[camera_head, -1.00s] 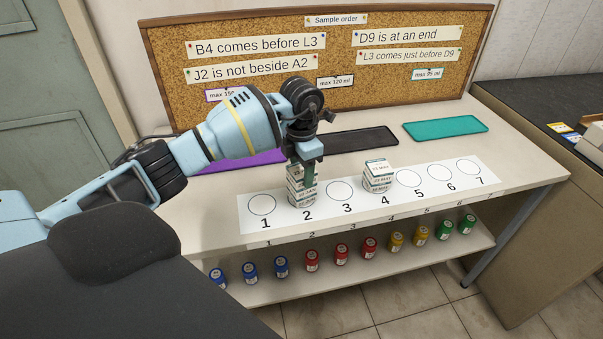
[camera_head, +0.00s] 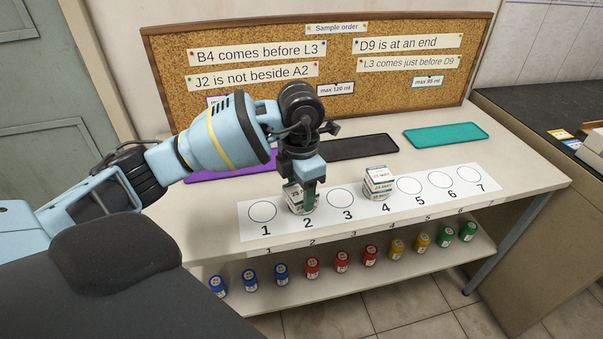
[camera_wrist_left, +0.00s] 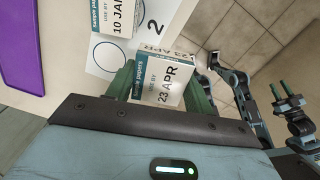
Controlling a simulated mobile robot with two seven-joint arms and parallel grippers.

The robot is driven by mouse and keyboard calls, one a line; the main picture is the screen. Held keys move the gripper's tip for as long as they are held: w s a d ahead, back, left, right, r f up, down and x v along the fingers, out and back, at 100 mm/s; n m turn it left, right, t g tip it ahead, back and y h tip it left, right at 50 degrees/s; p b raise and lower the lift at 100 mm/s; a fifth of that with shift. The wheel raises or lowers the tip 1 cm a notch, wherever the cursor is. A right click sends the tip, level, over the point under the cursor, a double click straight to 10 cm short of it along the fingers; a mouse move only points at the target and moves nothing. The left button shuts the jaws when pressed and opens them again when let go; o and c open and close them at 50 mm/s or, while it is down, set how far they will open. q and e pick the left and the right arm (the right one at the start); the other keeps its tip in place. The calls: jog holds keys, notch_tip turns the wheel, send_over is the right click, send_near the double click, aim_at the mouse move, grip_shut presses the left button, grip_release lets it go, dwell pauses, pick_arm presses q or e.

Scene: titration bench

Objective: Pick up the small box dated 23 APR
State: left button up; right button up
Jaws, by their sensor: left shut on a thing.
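The small white box dated 23 APR (camera_wrist_left: 164,82) sits between the green fingers of my left gripper (camera_wrist_left: 160,92) in the left wrist view. The gripper is shut on it. In the head view my left gripper (camera_head: 308,200) points down at spot 2, and its fingers partly hide the white boxes (camera_head: 292,196) there. A box dated 10 JAN (camera_wrist_left: 112,18) shows near the number 2 in the wrist view. I cannot tell whether the held box touches anything below. My right gripper (camera_wrist_left: 284,88) shows small in the wrist view, fingers apart and empty.
Another stack of small white boxes (camera_head: 378,182) stands at spot 4 on the numbered white strip (camera_head: 325,220). Purple, black (camera_head: 362,147) and teal (camera_head: 445,135) trays lie behind. Coloured jars stand on the lower shelf (camera_head: 320,285). Spots 1, 3 and 5 to 7 are clear.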

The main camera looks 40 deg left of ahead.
pick_arm(q)
jog(key=s+d, duration=0.4)
jog(key=s, duration=0.2)
jog(key=shift+r, duration=0.3)
